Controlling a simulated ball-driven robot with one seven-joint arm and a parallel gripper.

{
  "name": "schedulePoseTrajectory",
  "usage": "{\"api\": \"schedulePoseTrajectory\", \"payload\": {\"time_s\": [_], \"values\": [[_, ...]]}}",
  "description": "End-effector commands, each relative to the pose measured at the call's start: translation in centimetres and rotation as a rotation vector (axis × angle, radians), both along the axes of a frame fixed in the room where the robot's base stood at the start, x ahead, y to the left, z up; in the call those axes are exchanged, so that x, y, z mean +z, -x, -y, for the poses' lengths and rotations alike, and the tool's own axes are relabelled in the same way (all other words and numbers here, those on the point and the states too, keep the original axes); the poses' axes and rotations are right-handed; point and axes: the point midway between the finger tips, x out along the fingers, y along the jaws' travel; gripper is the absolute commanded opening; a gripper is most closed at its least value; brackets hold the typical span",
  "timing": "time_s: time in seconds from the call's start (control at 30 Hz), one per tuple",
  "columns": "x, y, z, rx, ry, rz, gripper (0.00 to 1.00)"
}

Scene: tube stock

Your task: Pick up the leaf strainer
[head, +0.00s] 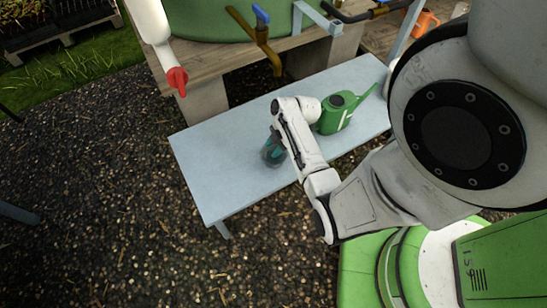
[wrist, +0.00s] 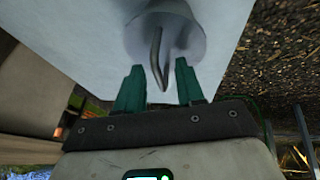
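A grey, round-topped thing with a thin, curved dark handle (wrist: 157,58), which looks like the leaf strainer (wrist: 187,32), stands on the pale blue table at the top of the wrist view. My gripper (wrist: 158,75) has its two teal fingers apart, with a gap between them. The lower end of the handle shows between the fingertips, and I see no clear contact. In the head view my gripper (head: 270,155) is low over the middle of the table. There I cannot make out the strainer apart from the gripper and arm.
A green watering can (head: 337,113) stands on the pale blue table (head: 215,165), right of my gripper. A white pipe with a red end (head: 177,80) hangs at the table's back left. A brass tap (head: 262,42) juts from the green barrel (head: 215,20). The table's front left is clear.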

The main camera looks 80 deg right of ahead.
Motion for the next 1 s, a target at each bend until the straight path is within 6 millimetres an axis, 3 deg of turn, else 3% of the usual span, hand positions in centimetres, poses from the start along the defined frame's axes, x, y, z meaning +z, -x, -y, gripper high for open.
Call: {"api": "schedulePoseTrajectory", "payload": {"time_s": [0.3,0.7,1.0], "values": [[-0.58,-0.31,-0.05,0.0,0.002,0.0,0.38],[-0.57,-0.3,-0.04,0.0,0.002,0.0,0.01],[-0.56,-0.3,-0.04,0.0,0.002,0.0,0.0]]}}
